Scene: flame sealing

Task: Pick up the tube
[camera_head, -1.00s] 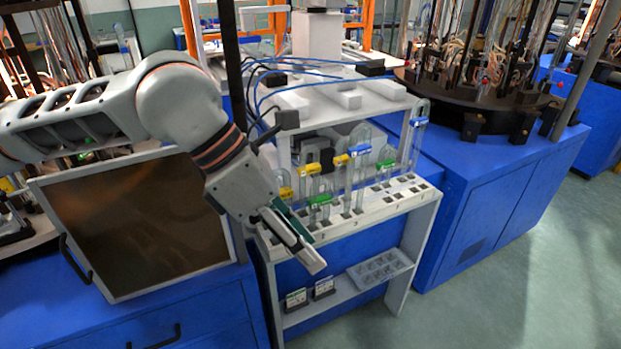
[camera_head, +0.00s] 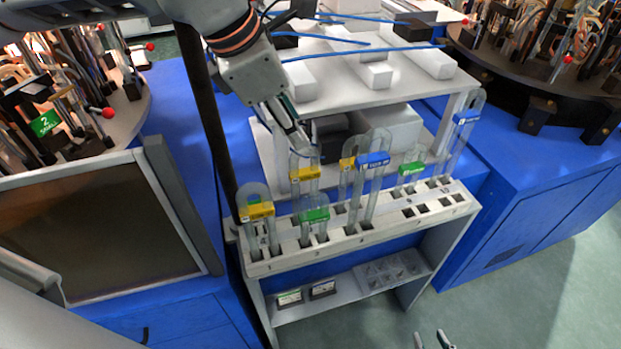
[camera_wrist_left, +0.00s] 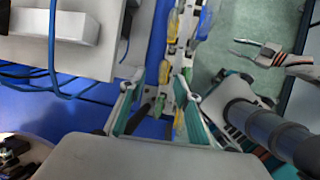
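Several clear tubes with coloured labels stand upright in a white rack (camera_head: 400,225). Yellow-labelled tubes (camera_head: 257,210) are towards the left, with another yellow label (camera_head: 305,173) beside them. Green labels show on a short tube (camera_head: 315,215) and another one (camera_head: 411,168). Blue labels show on a tube (camera_head: 372,160) near the middle and one at the far right (camera_head: 466,118). My left gripper (camera_head: 303,142) is behind and above the left part of the rack; its fingers are apart and empty in the left wrist view (camera_wrist_left: 160,88). My right gripper (camera_head: 431,338) is open at the bottom edge.
A white shelf (camera_head: 350,85) with blue hoses stands behind the rack. A dark framed panel (camera_head: 90,232) is on the left. Round fixtures stand at both sides, the right one (camera_head: 520,75) on a blue cabinet. A lower shelf (camera_head: 345,292) holds small items. Floor at right is clear.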

